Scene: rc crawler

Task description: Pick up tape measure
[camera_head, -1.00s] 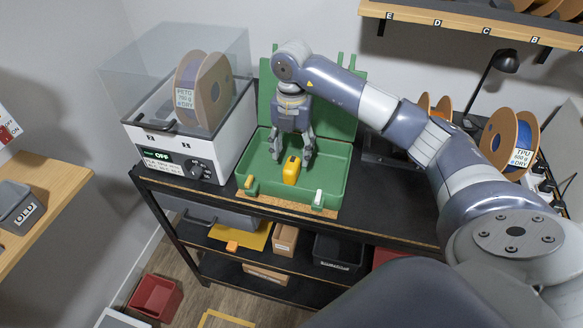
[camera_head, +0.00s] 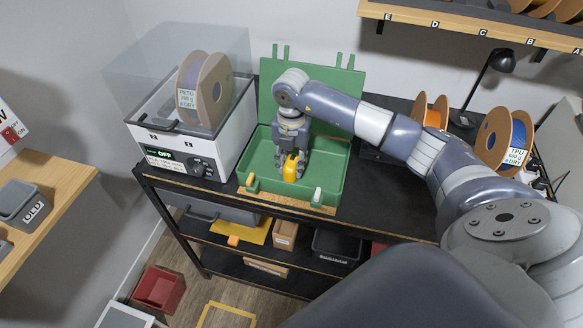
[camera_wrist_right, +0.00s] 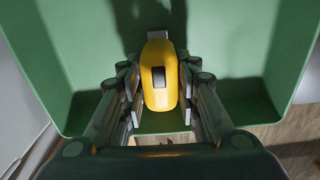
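The yellow tape measure (camera_head: 290,167) stands in the green open toolbox (camera_head: 331,172) on the black bench. My right gripper (camera_head: 292,170) reaches down into the toolbox with its fingers on both sides of the tape measure. In the right wrist view the tape measure (camera_wrist_right: 160,82), with a dark patch on it, sits between the finger pads of the right gripper (camera_wrist_right: 162,95). The pads are very close to its sides; I cannot tell whether both touch it. My left gripper is not in view.
A white dryer box (camera_head: 190,145) with a filament spool stands left of the toolbox. The toolbox lid (camera_head: 335,95) stands open behind. Spools (camera_head: 505,140) and a black lamp (camera_head: 503,62) are at the right. The bench right of the toolbox has free room.

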